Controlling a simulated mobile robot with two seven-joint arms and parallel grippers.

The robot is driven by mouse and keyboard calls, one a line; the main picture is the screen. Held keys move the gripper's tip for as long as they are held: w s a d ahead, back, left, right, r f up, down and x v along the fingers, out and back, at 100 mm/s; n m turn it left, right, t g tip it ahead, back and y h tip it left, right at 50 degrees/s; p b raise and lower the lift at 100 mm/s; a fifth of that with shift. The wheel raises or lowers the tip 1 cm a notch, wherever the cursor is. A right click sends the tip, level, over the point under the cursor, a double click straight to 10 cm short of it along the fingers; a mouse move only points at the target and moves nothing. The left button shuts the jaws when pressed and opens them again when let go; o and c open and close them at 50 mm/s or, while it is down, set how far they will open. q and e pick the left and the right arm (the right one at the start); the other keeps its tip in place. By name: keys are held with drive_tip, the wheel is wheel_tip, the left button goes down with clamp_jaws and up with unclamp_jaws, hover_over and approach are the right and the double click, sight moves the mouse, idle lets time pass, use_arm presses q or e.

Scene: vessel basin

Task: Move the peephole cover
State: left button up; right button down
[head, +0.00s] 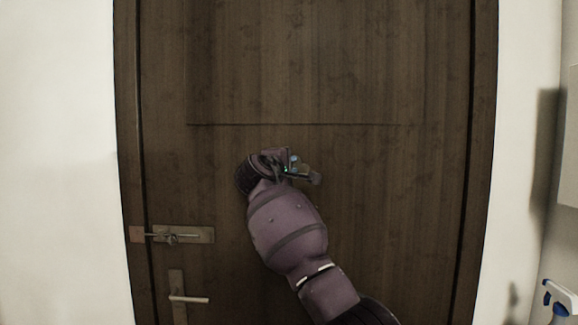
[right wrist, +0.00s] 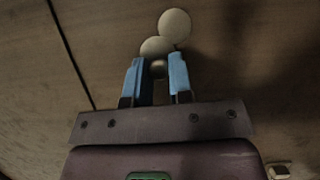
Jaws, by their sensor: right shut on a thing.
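The peephole fitting on the dark wooden door shows in the right wrist view as two pale round discs, an upper one (right wrist: 174,25) and a lower one (right wrist: 154,46) that partly overlap. I cannot tell for sure which disc is the peephole cover. My right gripper (right wrist: 158,62) has its blue fingers on either side of a small dark part below the lower disc and is shut on the fitting. In the head view my right gripper (head: 294,165) is at the door's middle, and my wrist hides most of the fitting. My left gripper is not in view.
The door (head: 400,200) fills the middle of the head view, with a latch (head: 185,235) and a lever handle (head: 188,299) at its lower left. White walls flank it. A blue and white bottle (head: 557,300) stands at the lower right edge.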

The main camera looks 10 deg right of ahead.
drive_tip(key=shift+r, duration=0.2)
drive_tip(key=c, duration=1)
unclamp_jaws()
drive_tip(key=shift+f, duration=0.1)
drive_tip(key=shift+b+v, duration=1.05)
drive_tip(key=shift+v, duration=4.4)
